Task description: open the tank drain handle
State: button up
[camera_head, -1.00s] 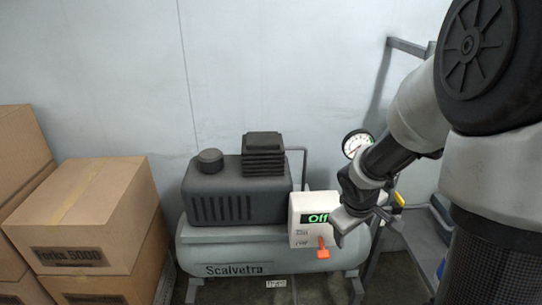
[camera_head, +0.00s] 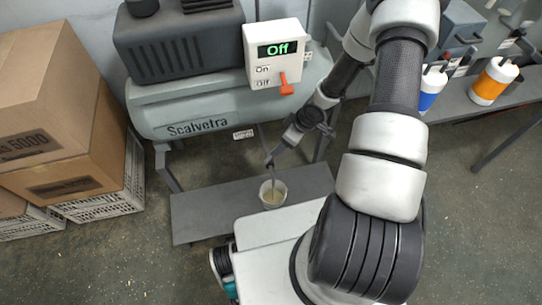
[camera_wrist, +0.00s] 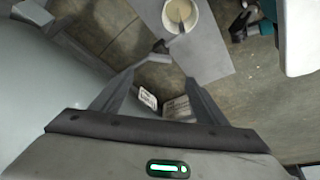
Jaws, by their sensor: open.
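The compressor tank (camera_head: 185,112) is a grey-green cylinder marked "Scalvetra". A small white label (camera_head: 243,134) shows under it, and also in the wrist view (camera_wrist: 147,98). My gripper (camera_head: 271,150) is low, beneath the tank's right part. In the wrist view it (camera_wrist: 160,74) is open, with a clear gap between its fingers. A small grey piece (camera_wrist: 160,47) shows just beyond the fingertips; it may be the drain handle, but I cannot tell for sure. My gripper is not closed on it. The handle cannot be made out in the head view.
A white cup (camera_head: 272,203) with a thin stick-like thing in it stands on a low grey platform (camera_head: 205,215). A control box (camera_head: 270,35) reads "Off" and has an orange lever (camera_head: 286,84). Cardboard boxes (camera_head: 60,120) stand at the left.

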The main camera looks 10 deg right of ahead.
aim_at(269, 155)
jog(key=b+x, duration=0.4)
jog(key=x, duration=0.9)
jog(key=shift+f, duration=0.1)
jog(key=c, duration=1.1)
jog(key=shift+o, duration=0.2)
